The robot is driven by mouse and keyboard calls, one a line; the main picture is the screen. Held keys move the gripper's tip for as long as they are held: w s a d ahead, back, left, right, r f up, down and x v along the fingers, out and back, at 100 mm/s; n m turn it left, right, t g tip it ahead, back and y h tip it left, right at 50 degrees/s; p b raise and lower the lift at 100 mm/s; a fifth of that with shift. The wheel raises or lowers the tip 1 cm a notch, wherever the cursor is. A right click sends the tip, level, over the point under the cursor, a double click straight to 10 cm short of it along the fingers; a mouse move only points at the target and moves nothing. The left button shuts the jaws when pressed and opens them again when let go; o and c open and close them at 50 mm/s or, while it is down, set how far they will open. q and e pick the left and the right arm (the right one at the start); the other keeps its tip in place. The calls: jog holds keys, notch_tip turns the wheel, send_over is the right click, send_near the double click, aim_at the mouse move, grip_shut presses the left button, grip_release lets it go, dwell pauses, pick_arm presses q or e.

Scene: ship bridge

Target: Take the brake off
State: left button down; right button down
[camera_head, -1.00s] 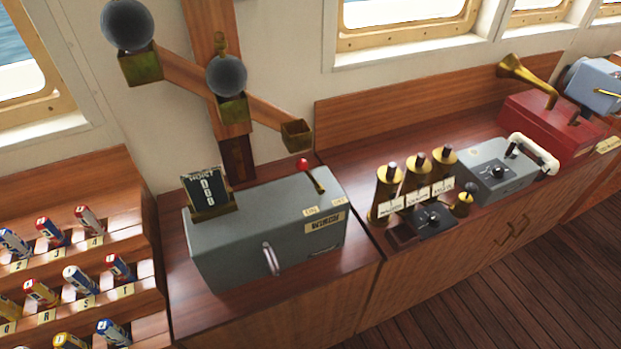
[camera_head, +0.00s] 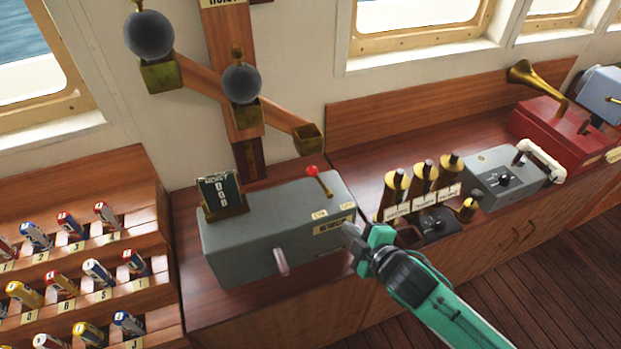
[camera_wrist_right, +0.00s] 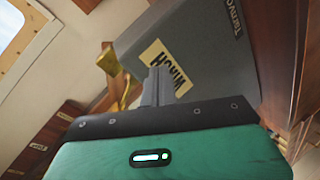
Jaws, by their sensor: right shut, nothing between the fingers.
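The grey winch box (camera_head: 265,232) stands on the wooden counter in the head view; it also shows in the wrist view (camera_wrist_right: 200,45). A brass lever with a red knob (camera_head: 312,170) leans on its top, tilted toward the back left. Two small pale labels (camera_head: 320,214) lie near the lever's foot. A pale crank handle (camera_head: 281,262) is on the front. My right gripper (camera_head: 350,233) is shut and empty by the box's right front corner, apart from the lever. In the wrist view its fingers (camera_wrist_right: 157,85) overlap the winch label (camera_wrist_right: 165,65). My left gripper is out of view.
A number stand (camera_head: 222,192) sits on the box's left end. Brass-topped handles (camera_head: 425,178) and a grey control box (camera_head: 500,175) stand to the right. A sloping beam with grey balls (camera_head: 241,84) is behind. A rack of rolled flags (camera_head: 85,265) is left.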

aim_at(320, 182)
jog(key=s+a+r+n+y, duration=0.2)
jog(key=r+n+y, duration=0.1)
jog(key=r+n, duration=0.3)
jog(key=s+a+r+n+g+y, duration=0.1)
jog(key=s+a+r+n+y, duration=0.1)
jog(key=r+n, duration=0.4)
jog(key=shift+s+a+y+p, duration=0.2)
jog(key=shift+a+y+p, duration=0.25)
jog(key=shift+y, duration=0.35)
jog(key=shift+w+a+r, duration=0.1)
jog(key=p+x, duration=0.3)
jog(key=x, duration=0.6)
jog(key=shift+a+r, duration=0.1)
jog(key=shift+a, duration=0.15)
jog(key=shift+w+d+r+p, duration=0.2)
jog(key=shift+w+d+p, duration=0.8)
jog(key=shift+d+p, duration=0.1)
jog(key=shift+w+d, duration=0.2)
jog(key=shift+d, duration=0.25)
jog(key=shift+a, duration=0.1)
